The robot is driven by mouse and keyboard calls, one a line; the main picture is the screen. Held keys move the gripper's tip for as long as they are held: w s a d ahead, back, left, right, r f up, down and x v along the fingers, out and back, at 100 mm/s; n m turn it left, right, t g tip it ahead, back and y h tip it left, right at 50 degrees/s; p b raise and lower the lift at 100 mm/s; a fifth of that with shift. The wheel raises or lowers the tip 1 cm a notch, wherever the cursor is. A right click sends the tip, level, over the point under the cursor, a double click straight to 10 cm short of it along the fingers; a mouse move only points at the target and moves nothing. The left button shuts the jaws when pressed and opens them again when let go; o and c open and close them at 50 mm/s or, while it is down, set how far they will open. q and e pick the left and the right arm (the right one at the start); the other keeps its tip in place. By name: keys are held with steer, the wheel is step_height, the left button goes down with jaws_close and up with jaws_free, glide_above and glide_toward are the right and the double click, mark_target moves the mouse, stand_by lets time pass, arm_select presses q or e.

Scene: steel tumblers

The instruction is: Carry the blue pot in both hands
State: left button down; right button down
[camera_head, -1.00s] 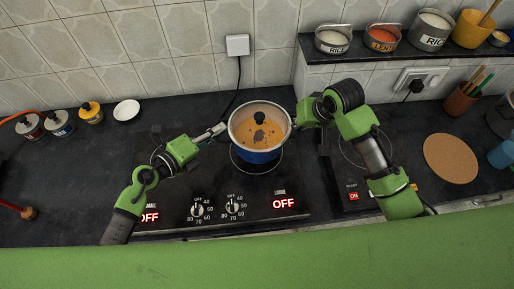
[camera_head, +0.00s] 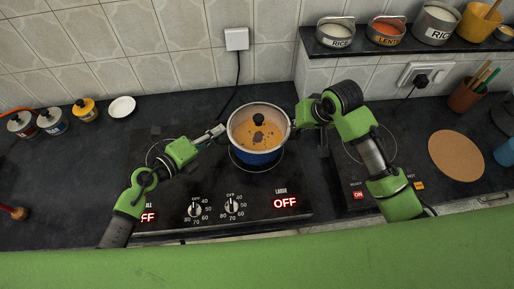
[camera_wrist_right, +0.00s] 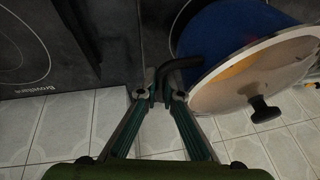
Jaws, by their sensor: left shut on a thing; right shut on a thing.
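The blue pot (camera_head: 258,157) has a pale-rimmed see-through lid with a black knob (camera_head: 258,119); orange contents show through it. It is upright over the ringed cooking zone of the black hob (camera_head: 170,215); I cannot tell whether its base touches the glass. My left gripper (camera_head: 222,130) is shut on the pot's left handle. My right gripper (camera_head: 296,124) is at the right side, shut on the dark right handle, which shows between the fingertips in the right wrist view (camera_wrist_right: 184,66). The pot's blue wall (camera_wrist_right: 215,40) and lid (camera_wrist_right: 250,80) show there too.
A second hob (camera_head: 350,165) lies to the right, its display reading ON. A round cork mat (camera_head: 456,155) is beyond it. A shelf with labelled tins (camera_head: 387,31) is at the back right.

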arm_select(q)
steer(key=shift+w+a+f+b, duration=0.1)
steer(key=shift+a+f+b, duration=0.05)
steer(key=shift+f+b, duration=0.4)
arm_select(e)
steer(key=shift+d+f, duration=0.25)
steer(key=shift+f, duration=0.4)
arm_select(q)
steer(key=c, duration=2.5)
jaws_free()
steer(key=shift+f, duration=0.2)
steer(key=shift+c, duration=0.2)
arm_select(e)
steer(key=c, duration=2.5)
jaws_free()
steer(key=shift+f, duration=0.15)
steer(key=shift+c, duration=0.2)
arm_select(q)
steer(key=o, duration=0.4)
steer(key=shift+c, duration=0.2)
arm_select(e)
steer(key=o, duration=0.4)
steer(key=shift+c, duration=0.2)
arm_select(q)
steer(key=shift+s+r, duration=0.1)
steer(key=shift+s, duration=0.1)
arm_select(e)
steer(key=shift+s+a, duration=0.1)
steer(key=shift+a, duration=0.05)
